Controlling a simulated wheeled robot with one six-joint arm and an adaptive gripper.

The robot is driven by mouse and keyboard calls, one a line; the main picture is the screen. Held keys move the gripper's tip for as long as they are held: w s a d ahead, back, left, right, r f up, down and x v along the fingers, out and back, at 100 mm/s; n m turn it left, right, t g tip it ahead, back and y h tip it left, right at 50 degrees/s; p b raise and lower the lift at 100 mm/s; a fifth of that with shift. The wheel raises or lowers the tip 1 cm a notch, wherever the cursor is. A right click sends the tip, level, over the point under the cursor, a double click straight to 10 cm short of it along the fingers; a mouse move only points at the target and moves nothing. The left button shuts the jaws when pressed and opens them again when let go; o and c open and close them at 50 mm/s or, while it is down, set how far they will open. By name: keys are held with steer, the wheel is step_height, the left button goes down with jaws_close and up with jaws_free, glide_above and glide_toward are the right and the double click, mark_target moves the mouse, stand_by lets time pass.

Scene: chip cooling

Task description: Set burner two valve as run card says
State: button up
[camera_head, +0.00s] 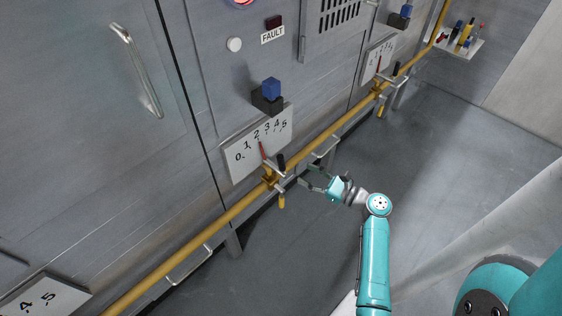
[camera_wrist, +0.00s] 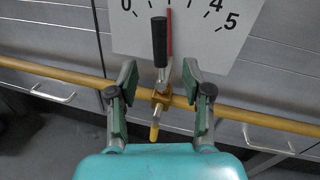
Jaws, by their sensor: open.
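A valve (camera_head: 269,176) sits on the yellow pipe in front of a white scale plate (camera_head: 229,172) marked 0 to 5. Its red pointer (camera_head: 263,151) points up toward about the 2. The valve's lever has a black grip (camera_head: 281,160). My gripper (camera_head: 310,177) is open and empty, a short way in front of the valve. In the wrist view, the black grip (camera_wrist: 159,42) stands upright just beyond and between the two fingers of my gripper (camera_wrist: 158,76), with the red pointer (camera_wrist: 169,30) beside it. No run card is readable in these views.
The yellow pipe (camera_head: 165,267) runs along the cabinet front. Another scale plate (camera_head: 372,68) with a valve (camera_head: 379,88) is farther right, and a third plate (camera_head: 45,300) is at lower left. A blue-topped block (camera_head: 270,89) juts out above the middle plate. The floor (camera_head: 450,140) at right is clear.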

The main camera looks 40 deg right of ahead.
glide_above(281, 174)
steer(key=shift+w, duration=0.1)
stand_by(0.4)
jaws_close()
